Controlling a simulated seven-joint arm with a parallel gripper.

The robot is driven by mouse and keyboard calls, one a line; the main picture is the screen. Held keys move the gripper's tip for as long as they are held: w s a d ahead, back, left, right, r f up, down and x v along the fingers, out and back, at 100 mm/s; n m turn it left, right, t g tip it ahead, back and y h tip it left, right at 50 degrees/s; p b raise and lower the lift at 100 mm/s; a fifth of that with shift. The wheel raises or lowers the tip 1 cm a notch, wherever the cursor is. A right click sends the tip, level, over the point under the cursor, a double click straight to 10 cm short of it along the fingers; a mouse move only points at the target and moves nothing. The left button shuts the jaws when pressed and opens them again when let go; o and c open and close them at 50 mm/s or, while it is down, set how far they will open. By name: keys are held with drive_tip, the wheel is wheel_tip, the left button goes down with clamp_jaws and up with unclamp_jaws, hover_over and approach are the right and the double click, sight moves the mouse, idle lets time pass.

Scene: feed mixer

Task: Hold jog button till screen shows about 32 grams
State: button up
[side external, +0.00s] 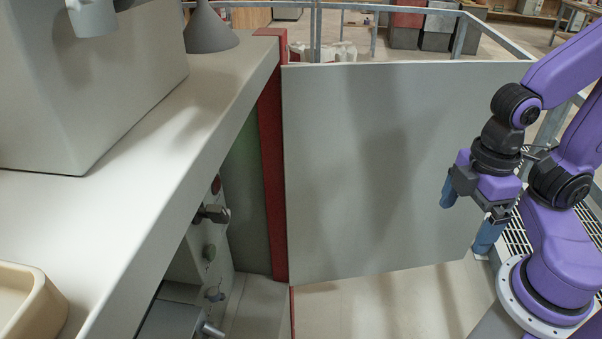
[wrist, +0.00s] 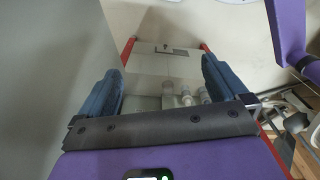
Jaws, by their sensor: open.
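My gripper (side external: 467,220) hangs at the right of the side view, in front of the grey door panel, with its two blue fingers apart and nothing between them. In the wrist view my gripper (wrist: 164,68) is also spread wide and empty. The side face of the machine, at left of the side view, carries a red round part (side external: 216,184), a dark lever-like part (side external: 212,214) and a grey knob (side external: 209,252). I cannot tell which, if any, is the jog button. No weight reading can be made out in either view.
The open grey door panel (side external: 390,170) stands between the machine and my arm, beside a red post (side external: 271,160). A white countertop (side external: 130,190) with a grey cone (side external: 208,30) and a beige tray (side external: 40,305) overhangs the controls. Pale cylinders (wrist: 186,97) show beyond my fingers.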

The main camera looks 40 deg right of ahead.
idle(0.4)
drive_tip(key=c, duration=1.2)
drive_tip(key=shift+w+a+f, duration=0.1)
drive_tip(key=shift+w+a, duration=0.05)
drive_tip(key=shift+a, duration=0.05)
drive_tip(key=c, duration=0.5)
drive_tip(key=w+a+f+m+t+y, duration=0.1)
drive_tip(key=w+a+f+m, duration=0.1)
drive_tip(key=a, duration=0.3)
drive_tip(key=w+a+f+m+t+y, duration=0.1)
drive_tip(key=w+a+f+m+y, duration=0.1)
drive_tip(key=w+a+m, duration=0.1)
drive_tip(key=w+a+f+m+y, duration=0.1)
drive_tip(key=w+a+f+m, duration=0.1)
drive_tip(key=w+a, duration=0.3)
drive_tip(key=shift+a+f+m+t+y, duration=0.2)
drive_tip(key=shift+a+f, duration=0.1)
drive_tip(key=shift+a, duration=0.25)
drive_tip(key=shift+a+f+m+t+y, duration=0.1)
drive_tip(key=shift+a+f+t+y, duration=0.15)
drive_tip(key=shift+a, duration=0.25)
clamp_jaws()
drive_tip(key=w+a+f+m+t+y, duration=0.4)
drive_tip(key=w+f+m+t+y, duration=0.3)
drive_tip(key=m, duration=0.7)
drive_tip(key=shift+w+f+t, duration=1.05)
drive_tip(key=shift+w+t, duration=0.3)
drive_tip(key=shift+w, duration=0.4)
drive_tip(key=shift+y, duration=0.25)
